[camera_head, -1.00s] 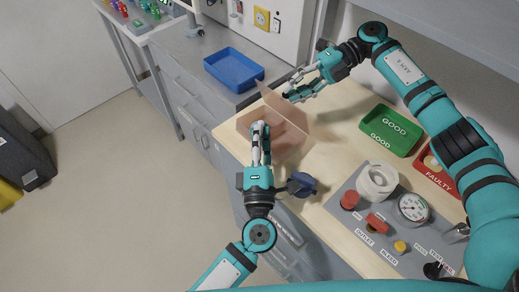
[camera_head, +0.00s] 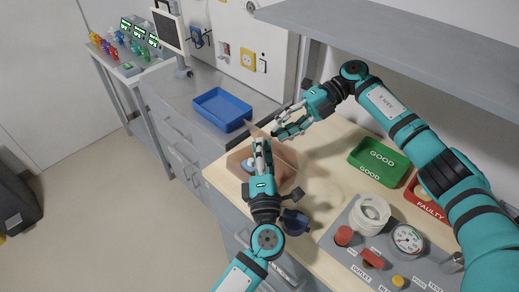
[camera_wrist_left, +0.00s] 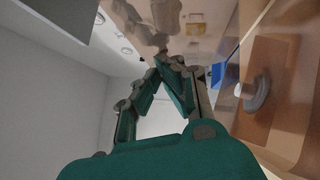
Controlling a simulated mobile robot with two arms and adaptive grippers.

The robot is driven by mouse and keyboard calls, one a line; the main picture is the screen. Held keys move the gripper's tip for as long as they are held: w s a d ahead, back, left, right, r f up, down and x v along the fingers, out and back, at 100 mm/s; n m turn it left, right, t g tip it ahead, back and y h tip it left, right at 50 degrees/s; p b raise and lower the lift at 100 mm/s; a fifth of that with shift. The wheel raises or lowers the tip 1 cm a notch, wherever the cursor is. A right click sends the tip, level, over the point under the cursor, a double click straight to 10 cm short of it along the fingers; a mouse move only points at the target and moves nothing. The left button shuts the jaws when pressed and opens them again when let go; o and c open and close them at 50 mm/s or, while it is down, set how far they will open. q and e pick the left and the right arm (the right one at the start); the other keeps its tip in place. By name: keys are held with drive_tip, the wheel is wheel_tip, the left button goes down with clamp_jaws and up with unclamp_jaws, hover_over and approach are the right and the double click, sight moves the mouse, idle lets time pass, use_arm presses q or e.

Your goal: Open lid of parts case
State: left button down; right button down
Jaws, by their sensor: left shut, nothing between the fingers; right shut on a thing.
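The parts case (camera_head: 238,160) is a brown, see-through box on the near left part of the wooden worktop. Its lid (camera_head: 284,153) stands raised at a steep angle. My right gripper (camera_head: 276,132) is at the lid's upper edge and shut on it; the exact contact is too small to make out. My left gripper (camera_head: 261,143) is shut and empty, its fingers over the case in the head view. A pale round part (camera_head: 249,164) lies inside the case. The left wrist view shows the shut fingers (camera_wrist_left: 168,62) and the pale part (camera_wrist_left: 256,92) through brown walls.
A blue tray (camera_head: 222,108) sits on the grey counter behind. A green GOOD bin (camera_head: 378,162), a red FAULTY bin (camera_head: 428,205) and a grey panel with a gauge (camera_head: 408,240) are on the right. A dark blue object (camera_head: 296,222) is beside my left wrist. A shelf (camera_head: 400,45) overhangs the back.

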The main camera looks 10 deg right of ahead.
drive_tip(key=shift+f, duration=0.4)
drive_tip(key=shift+s+a, duration=0.1)
drive_tip(key=shift+a, duration=0.1)
drive_tip(key=c, duration=1.3)
unclamp_jaws()
drive_tip(key=shift+o, duration=0.4)
drive_tip(key=shift+d+r, duration=0.1)
drive_tip(key=shift+r, duration=0.2)
